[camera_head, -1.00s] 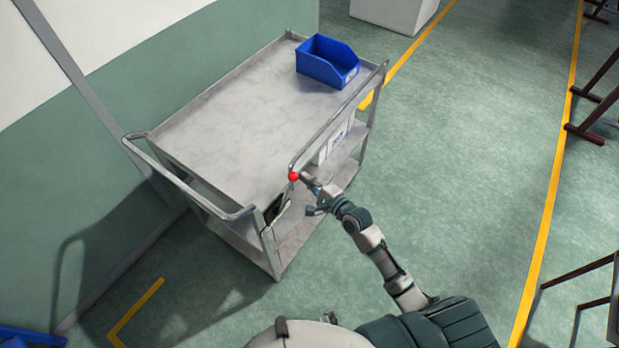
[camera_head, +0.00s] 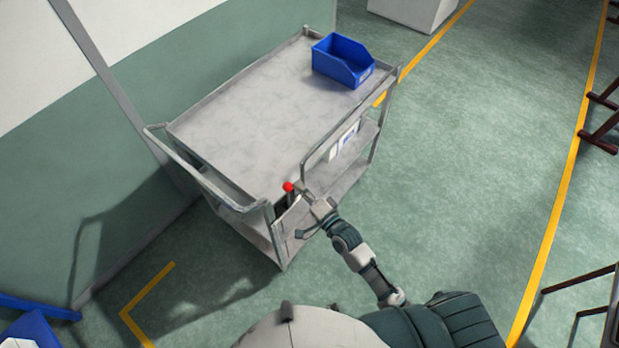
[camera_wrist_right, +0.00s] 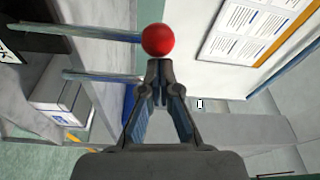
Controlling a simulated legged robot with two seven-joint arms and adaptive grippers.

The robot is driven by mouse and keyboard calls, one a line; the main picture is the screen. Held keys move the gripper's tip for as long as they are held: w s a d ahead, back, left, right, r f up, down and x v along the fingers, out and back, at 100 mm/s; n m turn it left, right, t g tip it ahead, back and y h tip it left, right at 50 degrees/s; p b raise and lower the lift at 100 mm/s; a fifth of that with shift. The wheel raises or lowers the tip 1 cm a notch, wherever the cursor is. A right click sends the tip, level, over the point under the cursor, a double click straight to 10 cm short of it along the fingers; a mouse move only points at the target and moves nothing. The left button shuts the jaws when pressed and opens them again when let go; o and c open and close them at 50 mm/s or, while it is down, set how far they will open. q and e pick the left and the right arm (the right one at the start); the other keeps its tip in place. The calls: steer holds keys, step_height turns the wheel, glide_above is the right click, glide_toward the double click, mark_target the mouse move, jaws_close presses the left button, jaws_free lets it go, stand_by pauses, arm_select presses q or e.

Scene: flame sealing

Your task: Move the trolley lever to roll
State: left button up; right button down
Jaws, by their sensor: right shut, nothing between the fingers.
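The grey metal trolley (camera_head: 250,115) stands by the wall, with its push handle toward the lower left. The lever's red ball knob (camera_head: 288,187) shows at the trolley's near right corner; it also shows large in the right wrist view (camera_wrist_right: 158,39). My right gripper (camera_head: 305,190) is shut and empty, with its fingertips beside the knob. In the right wrist view the closed fingertips (camera_wrist_right: 158,66) lie just below the knob; I cannot tell whether they touch it. The lever's shaft is mostly hidden. My left gripper is not in view.
A blue bin (camera_head: 342,61) sits on the trolley's top at the far end. White boxes (camera_head: 345,140) stand on a lower shelf. Blue objects (camera_head: 35,325) lie at the lower left. Open green floor lies right of the trolley, with dark metal legs (camera_head: 600,120) beyond.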

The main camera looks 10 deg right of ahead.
steer(key=s+a+f+n+y, duration=0.1)
steer(key=s+a+n, duration=0.4)
steer(key=a+n, duration=0.1)
steer(key=shift+f+n+t, duration=0.3)
steer(key=shift+a, duration=0.1)
stand_by(0.3)
